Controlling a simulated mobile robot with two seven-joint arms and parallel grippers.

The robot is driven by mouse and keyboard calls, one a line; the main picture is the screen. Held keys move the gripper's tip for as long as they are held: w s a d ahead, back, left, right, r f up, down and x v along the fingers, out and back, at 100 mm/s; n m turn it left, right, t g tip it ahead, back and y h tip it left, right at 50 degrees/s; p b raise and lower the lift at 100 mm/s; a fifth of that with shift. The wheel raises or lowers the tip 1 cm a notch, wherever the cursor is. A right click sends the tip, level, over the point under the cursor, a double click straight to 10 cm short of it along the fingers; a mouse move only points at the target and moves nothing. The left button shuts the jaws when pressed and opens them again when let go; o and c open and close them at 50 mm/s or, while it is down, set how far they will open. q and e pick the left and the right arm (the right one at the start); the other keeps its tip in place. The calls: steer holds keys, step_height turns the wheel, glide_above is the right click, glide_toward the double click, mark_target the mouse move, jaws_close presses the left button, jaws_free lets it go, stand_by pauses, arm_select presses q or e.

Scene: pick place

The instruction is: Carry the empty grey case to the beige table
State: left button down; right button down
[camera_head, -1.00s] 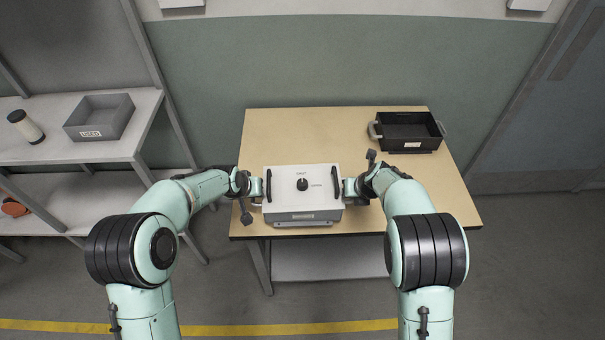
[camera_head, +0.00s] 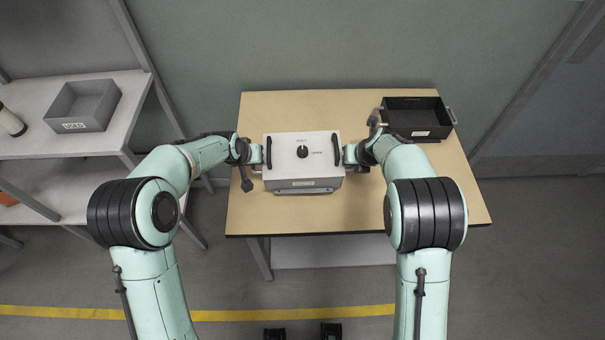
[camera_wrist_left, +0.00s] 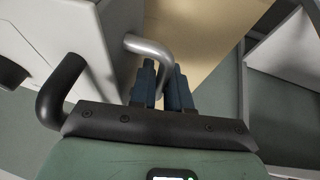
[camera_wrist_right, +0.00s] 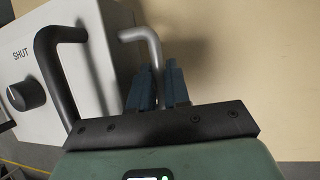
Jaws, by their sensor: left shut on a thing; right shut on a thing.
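The light grey case (camera_head: 302,163) has a black knob and two black handles on top, and its lid is closed, so I cannot see inside. It is level over the front middle of the beige table (camera_head: 290,215); I cannot tell whether its base touches. My left gripper (camera_head: 260,158) is shut on the silver side handle (camera_wrist_left: 150,48) at the case's left. My right gripper (camera_head: 347,158) is shut on the silver handle at the right. The right wrist view shows the blue fingers (camera_wrist_right: 158,85) around that handle, and the word SHUT by the knob.
A black tray (camera_head: 418,132) with side handles stands at the table's back right, behind my right forearm. A grey bin (camera_head: 82,105) and a dark-topped white cylinder (camera_head: 10,122) stand on the shelf (camera_head: 110,142) at left. The table behind the case is clear.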

arm_select(q)
steer(key=shift+f, duration=0.1)
